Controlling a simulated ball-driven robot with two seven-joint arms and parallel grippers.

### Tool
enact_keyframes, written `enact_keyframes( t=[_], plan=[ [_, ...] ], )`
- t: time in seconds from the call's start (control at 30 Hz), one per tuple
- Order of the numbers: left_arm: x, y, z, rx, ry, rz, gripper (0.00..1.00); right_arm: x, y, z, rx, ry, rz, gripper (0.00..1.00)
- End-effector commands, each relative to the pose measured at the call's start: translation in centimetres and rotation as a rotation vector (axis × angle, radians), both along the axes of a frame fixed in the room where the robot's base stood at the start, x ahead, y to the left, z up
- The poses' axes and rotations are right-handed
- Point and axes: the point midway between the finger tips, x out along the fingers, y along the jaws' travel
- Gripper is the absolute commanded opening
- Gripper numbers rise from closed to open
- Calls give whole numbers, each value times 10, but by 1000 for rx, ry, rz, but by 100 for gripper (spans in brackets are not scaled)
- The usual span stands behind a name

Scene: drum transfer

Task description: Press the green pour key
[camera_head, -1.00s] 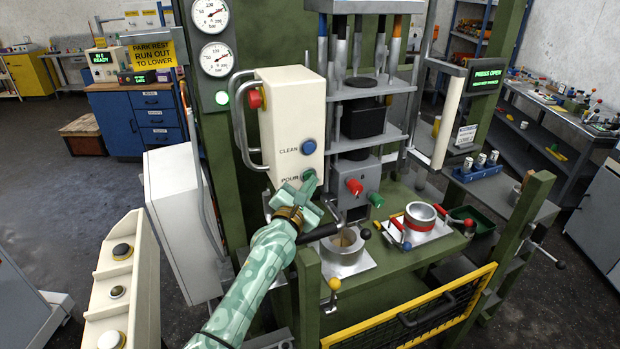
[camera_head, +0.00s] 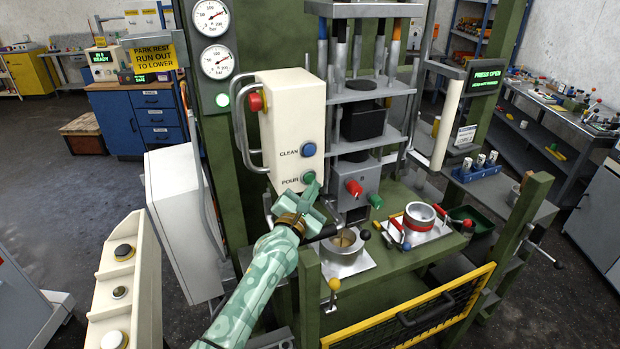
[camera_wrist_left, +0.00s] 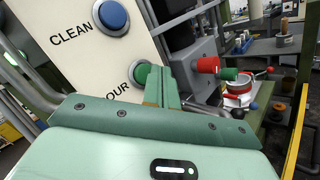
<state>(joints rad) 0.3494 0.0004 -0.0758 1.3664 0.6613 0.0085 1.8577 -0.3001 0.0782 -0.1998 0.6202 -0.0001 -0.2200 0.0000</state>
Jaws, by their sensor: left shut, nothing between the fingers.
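The green pour key (camera_head: 309,177) is on the cream control box, beside the label POUR and below the blue CLEAN key (camera_head: 309,149). My left gripper (camera_head: 314,189) is shut and empty, its fingertips just below and in front of the green key. In the left wrist view the shut fingers (camera_wrist_left: 158,86) stand close beside the green key (camera_wrist_left: 142,74) and cover part of it. I cannot tell whether the tips touch it. My right gripper is not in view.
A steel pot (camera_head: 342,261) with pale contents stands below the machine. A second pot with a red band (camera_head: 420,214) stands to its right. Red (camera_head: 354,188) and green (camera_head: 376,201) knobs project right of my gripper. A yellow-framed guard (camera_head: 410,313) crosses the front.

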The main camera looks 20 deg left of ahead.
Motion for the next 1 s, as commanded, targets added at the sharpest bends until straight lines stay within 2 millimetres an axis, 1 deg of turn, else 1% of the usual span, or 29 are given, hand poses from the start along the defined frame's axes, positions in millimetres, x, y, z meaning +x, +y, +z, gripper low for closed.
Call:
enact_keyframes(
  t=[0.17, 0.4, 0.6, 0.77, 1.0],
  plan=[
    [-2, -2, 0, -1, 1, -1, 0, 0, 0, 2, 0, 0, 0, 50],
    [-19, -16, 2, -1, 1, 0, 0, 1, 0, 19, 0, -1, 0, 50],
    [-33, -29, 1, -1, 2, -1, 0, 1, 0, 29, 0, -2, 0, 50],
    [-38, -33, 0, -1, 1, -1, 0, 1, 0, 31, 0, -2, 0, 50],
    [-38, -33, 0, 0, 0, 0, 0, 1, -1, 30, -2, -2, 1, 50]
  ],
)
